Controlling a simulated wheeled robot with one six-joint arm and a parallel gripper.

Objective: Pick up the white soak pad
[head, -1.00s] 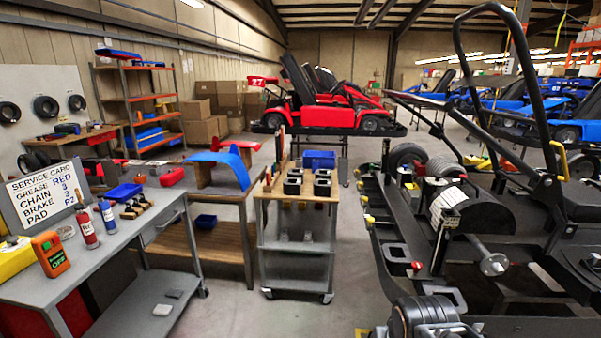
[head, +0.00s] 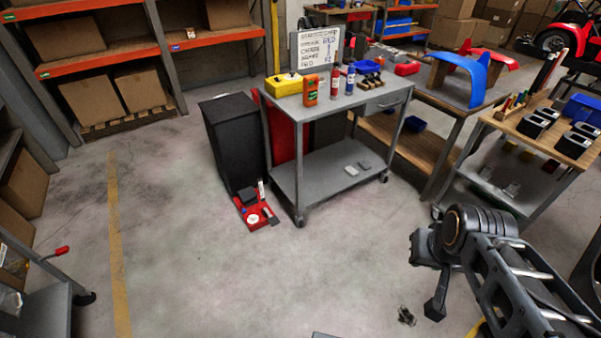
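Two small flat pads lie side by side on the lower shelf of the grey cart (head: 318,185). The left pad (head: 351,170) looks pale grey-white, and the right pad (head: 365,165) looks greyer. I cannot tell for certain whether the paler one is the white soak pad. My arm reaches in from the lower right of the head view. Its dark end, with my gripper (head: 434,308), hangs in front of the cart, well apart from the pads. The fingers are too dark and small to show whether they are open or shut.
A service card board (head: 330,47), red bottle (head: 336,84), blue bottle (head: 351,77) and yellow case (head: 284,84) stand on the cart top. A black bin (head: 233,145) and red kit (head: 257,215) are beside it. The floor in front is mostly clear.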

